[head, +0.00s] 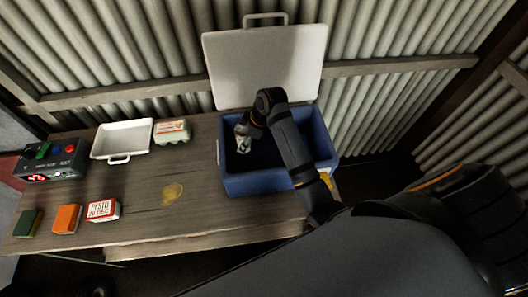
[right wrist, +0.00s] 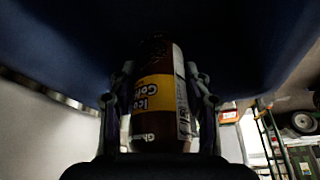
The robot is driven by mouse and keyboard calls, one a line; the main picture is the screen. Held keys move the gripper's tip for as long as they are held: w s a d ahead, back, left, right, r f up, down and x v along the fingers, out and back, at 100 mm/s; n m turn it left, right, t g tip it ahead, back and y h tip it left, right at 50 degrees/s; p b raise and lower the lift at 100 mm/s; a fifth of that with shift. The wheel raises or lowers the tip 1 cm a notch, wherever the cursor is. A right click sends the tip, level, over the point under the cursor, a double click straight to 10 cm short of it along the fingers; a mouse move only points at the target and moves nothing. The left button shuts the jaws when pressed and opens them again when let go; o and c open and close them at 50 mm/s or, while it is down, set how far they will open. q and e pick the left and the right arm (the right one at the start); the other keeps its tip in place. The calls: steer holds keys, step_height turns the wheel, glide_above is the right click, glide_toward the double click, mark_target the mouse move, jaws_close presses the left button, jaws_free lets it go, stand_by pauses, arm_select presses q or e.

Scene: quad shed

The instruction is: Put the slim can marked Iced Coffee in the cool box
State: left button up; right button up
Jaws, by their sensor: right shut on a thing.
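The slim can (head: 242,140) is at the left inside part of the blue cool box (head: 258,186), seen within its opening in the head view. In the right wrist view the can (right wrist: 155,100) is brown with a yellow band reading "Iced Co…", upright in the picture between the two fingers. My right gripper (right wrist: 158,105) is shut on it. In the head view my right arm reaches over the box, and the gripper is partly hidden behind its own wrist. I cannot tell whether the can touches the box floor. My left gripper is not in view.
The box's white lid (head: 265,68) stands open at the back. On the wooden table (head: 150,225) are a white tray (head: 122,125), an egg carton (head: 171,131), a control box (head: 50,162), a pesto box (head: 103,209), an orange block (head: 67,219) and a green block (head: 27,223).

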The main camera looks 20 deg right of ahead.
step_height(320, 180, down, 4)
steer(key=shift+w+r, duration=0.15)
steer(key=shift+w+f, duration=0.1)
steer(key=shift+f, duration=0.5)
steer(key=shift+f+p, duration=0.25)
steer(key=shift+p, duration=0.05)
step_height(320, 180, down, 3)
steer(key=shift+r, duration=0.2)
steer(key=shift+f, duration=0.25)
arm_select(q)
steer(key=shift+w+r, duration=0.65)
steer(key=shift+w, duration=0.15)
arm_select(e)
steer(key=o, duration=1.4)
steer(key=shift+f, duration=0.1)
steer(key=shift+c, duration=0.2)
